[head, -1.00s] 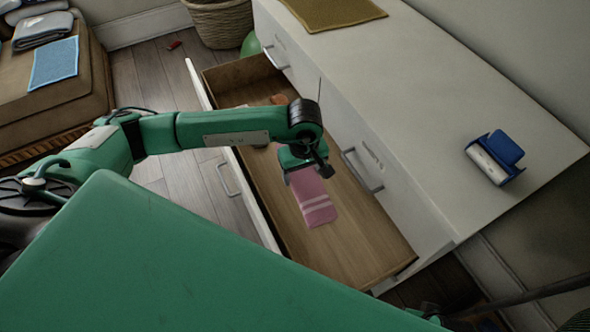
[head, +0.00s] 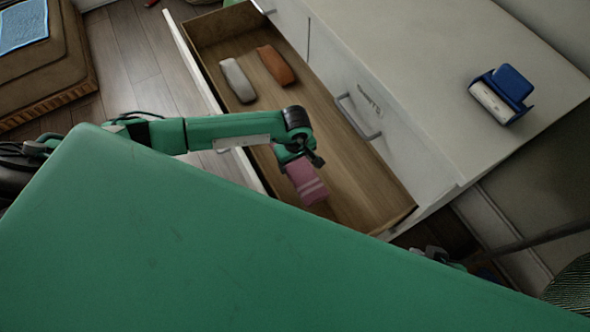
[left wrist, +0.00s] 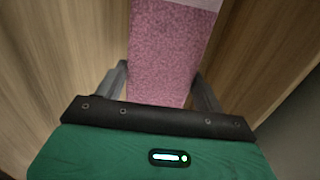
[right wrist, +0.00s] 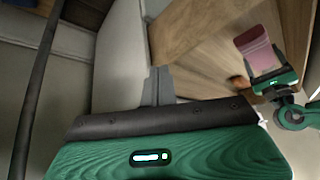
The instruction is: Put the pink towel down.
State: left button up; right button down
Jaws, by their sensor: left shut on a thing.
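The pink towel (head: 307,183), with pale stripes, is over the open wooden drawer (head: 345,180), near its lower end in the head view. My left gripper (head: 297,160) is shut on the towel's upper end. In the left wrist view the towel (left wrist: 168,55) runs between my left fingers (left wrist: 160,82). The right wrist view shows the towel (right wrist: 257,48) hanging out from my left gripper (right wrist: 272,82). I cannot tell whether it touches the drawer floor. My right gripper (right wrist: 157,75) has its fingers together, empty, beside the white cabinet.
A grey item (head: 238,80) and an orange item (head: 276,65) lie in the drawer's far part. The drawer floor between them and the towel is bare. A blue and white object (head: 500,95) stands on the white countertop (head: 420,60). A blue cloth (head: 22,27) lies at upper left.

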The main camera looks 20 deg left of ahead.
pick_arm(q)
notch_tip(320, 180, down, 7)
jog(key=shift+r+b, duration=0.1)
jog(key=shift+b, duration=0.4)
jog(key=shift+f, duration=0.3)
pick_arm(e)
jog(key=shift+w+a+f+t+y, duration=0.15)
jog(key=shift+w+a+t+y, duration=0.1)
jog(key=shift+w+a+t, duration=0.3)
jog(key=shift+w+a+f+t+y, duration=0.15)
jog(key=shift+w+a+t+y, duration=0.15)
jog(key=shift+a, duration=0.4)
pick_arm(q)
jog(key=shift+f, duration=0.1)
pick_arm(e)
jog(key=shift+a, duration=0.1)
pick_arm(q)
jog(key=o, duration=1.1)
pick_arm(e)
jog(key=shift+a+f, duration=0.1)
jog(key=shift+a, duration=0.05)
